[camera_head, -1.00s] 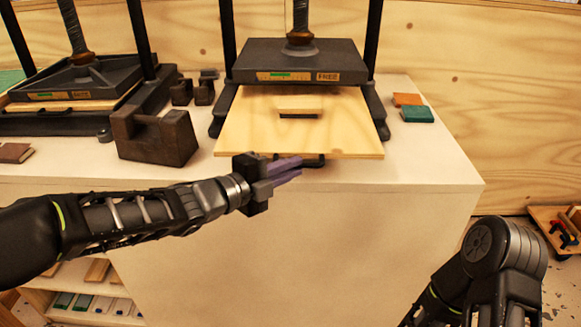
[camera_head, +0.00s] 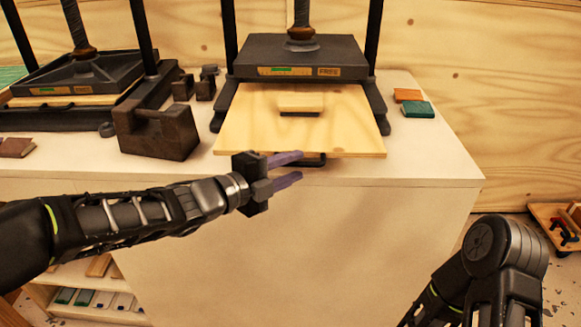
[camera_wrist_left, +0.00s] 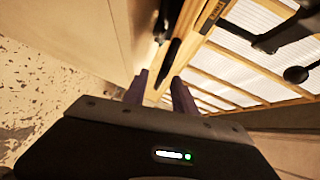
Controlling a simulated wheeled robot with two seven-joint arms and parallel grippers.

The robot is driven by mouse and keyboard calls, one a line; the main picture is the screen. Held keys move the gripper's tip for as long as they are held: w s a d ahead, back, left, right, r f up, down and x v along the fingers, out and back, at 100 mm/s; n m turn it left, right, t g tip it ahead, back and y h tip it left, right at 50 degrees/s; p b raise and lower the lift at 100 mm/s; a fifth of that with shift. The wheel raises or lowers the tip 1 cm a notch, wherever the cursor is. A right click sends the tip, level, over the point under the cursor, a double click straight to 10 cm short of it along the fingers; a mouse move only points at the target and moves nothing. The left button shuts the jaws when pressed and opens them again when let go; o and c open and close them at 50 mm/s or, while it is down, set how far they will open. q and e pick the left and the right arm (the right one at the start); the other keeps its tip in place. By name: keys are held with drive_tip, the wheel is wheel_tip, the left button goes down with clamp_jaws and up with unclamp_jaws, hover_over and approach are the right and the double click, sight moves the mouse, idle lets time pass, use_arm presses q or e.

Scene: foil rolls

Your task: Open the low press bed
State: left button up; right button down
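The pale wooden press bed (camera_head: 245,135) of the press labelled FREE sticks out towards me from under its dark platen (camera_head: 300,55). A dark bar handle (camera_head: 314,161) sits at its front edge. My left gripper (camera_head: 300,168) is at this handle, its two purple fingers parted, one above the other. In the left wrist view the fingers (camera_wrist_left: 160,92) also stand apart, with a dark bar (camera_wrist_left: 168,55) just beyond them. I cannot tell whether the bar lies between them. My right arm is at the lower right; its gripper is out of view.
A small wooden block (camera_head: 300,103) is on the bed. A second press (camera_head: 75,80) stands left, with a dark heavy block (camera_head: 155,133) between. Orange and green pieces (camera_head: 418,109) lie right. The white counter's (camera_head: 430,165) front right is clear.

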use_arm(q)
drive_tip(key=shift+a, duration=0.1)
drive_tip(key=v, duration=0.7)
drive_tip(key=shift+s+a+p, duration=0.15)
drive_tip(key=shift+s+p, duration=0.15)
drive_tip(key=shift+p, duration=0.1)
drive_tip(key=a+f+n+g+y+p, duration=0.1)
drive_tip(key=a+f+n+y+p, duration=0.15)
drive_tip(key=f+n, duration=0.8)
drive_tip(key=a+f+n+g+y+p, duration=0.1)
drive_tip(key=f+n+y, duration=0.3)
drive_tip(key=f+n, duration=0.7)
drive_tip(key=s+d+f+n+g+p, duration=0.1)
drive_tip(key=s+f+g, duration=0.3)
drive_tip(key=s+f, duration=0.5)
drive_tip(key=s+d+f+n+g+p, duration=0.2)
drive_tip(key=s+f, duration=0.8)
drive_tip(key=s, duration=0.5)
drive_tip(key=n+g+y+p, duration=0.1)
drive_tip(key=n+g, duration=0.1)
drive_tip(key=shift+s+d+f+n+g, duration=0.15)
drive_tip(key=shift+d+f+n+g, duration=0.1)
drive_tip(key=shift+n+g, duration=0.1)
